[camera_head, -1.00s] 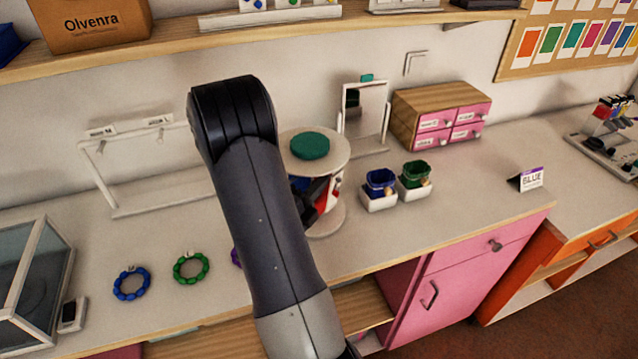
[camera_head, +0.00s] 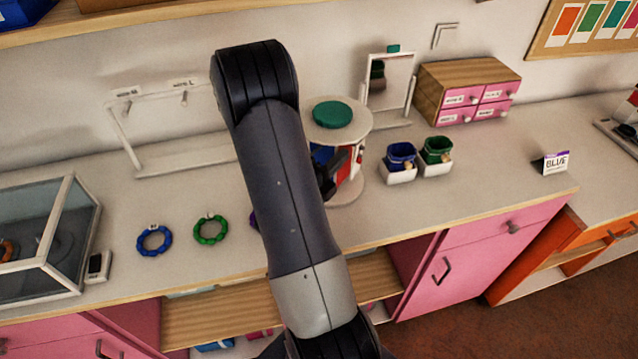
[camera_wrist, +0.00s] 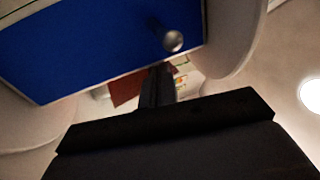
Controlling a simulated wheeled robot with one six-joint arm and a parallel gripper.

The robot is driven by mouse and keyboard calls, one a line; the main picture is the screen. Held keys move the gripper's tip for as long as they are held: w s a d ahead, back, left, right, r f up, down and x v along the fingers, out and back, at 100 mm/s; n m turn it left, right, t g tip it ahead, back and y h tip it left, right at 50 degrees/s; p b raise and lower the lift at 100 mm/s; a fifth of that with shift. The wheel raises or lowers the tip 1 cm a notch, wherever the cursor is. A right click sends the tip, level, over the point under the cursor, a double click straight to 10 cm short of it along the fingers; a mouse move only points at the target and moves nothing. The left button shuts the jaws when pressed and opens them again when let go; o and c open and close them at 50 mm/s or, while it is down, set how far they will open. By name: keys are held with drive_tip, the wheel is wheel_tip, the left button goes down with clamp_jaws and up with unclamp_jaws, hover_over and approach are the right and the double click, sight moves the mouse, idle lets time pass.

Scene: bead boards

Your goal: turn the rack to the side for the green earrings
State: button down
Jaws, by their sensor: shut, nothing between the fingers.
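The rack (camera_head: 357,124) is a round white stand with a green pad (camera_head: 333,112) on its top disc and a white base disc. Between the discs, a blue side shows at left and a red side (camera_head: 346,167) at right. My gripper (camera_head: 331,180) is at the front of the rack, partly hidden by my arm. In the wrist view, my gripper (camera_wrist: 158,85) is shut and empty, close to the lower edge of a blue panel (camera_wrist: 90,45) with a round knob (camera_wrist: 172,41). I cannot tell whether it touches. No green earrings can be made out.
White bins with a blue pouch (camera_head: 400,155) and a green pouch (camera_head: 437,150) stand right of the rack. A mirror (camera_head: 391,80) and a pink drawer box (camera_head: 478,96) are behind. Blue (camera_head: 154,241) and green (camera_head: 210,229) bracelets lie left.

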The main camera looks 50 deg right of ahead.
drive_tip(key=s+a+f+b, duration=0.2)
drive_tip(key=a+b, duration=0.1)
drive_tip(key=a, duration=0.9)
drive_tip(key=w+a+m+g+y+b, duration=0.15)
drive_tip(key=w+m, duration=0.35)
drive_tip(key=m, duration=0.7)
drive_tip(key=w+a+r+m+b, duration=0.15)
drive_tip(key=w+m, duration=0.25)
drive_tip(key=m, duration=0.7)
drive_tip(key=w+a+m+g+b, duration=0.1)
drive_tip(key=w+a+m+b, duration=0.3)
drive_tip(key=m, duration=0.8)
drive_tip(key=s+d+r+p, duration=0.1)
drive_tip(key=s+d+p, duration=0.3)
drive_tip(key=d, duration=0.8)
drive_tip(key=shift+d+p, duration=0.25)
drive_tip(key=shift+p, duration=0.45)
drive_tip(key=shift+r+t, duration=0.1)
drive_tip(key=shift+t, duration=0.15)
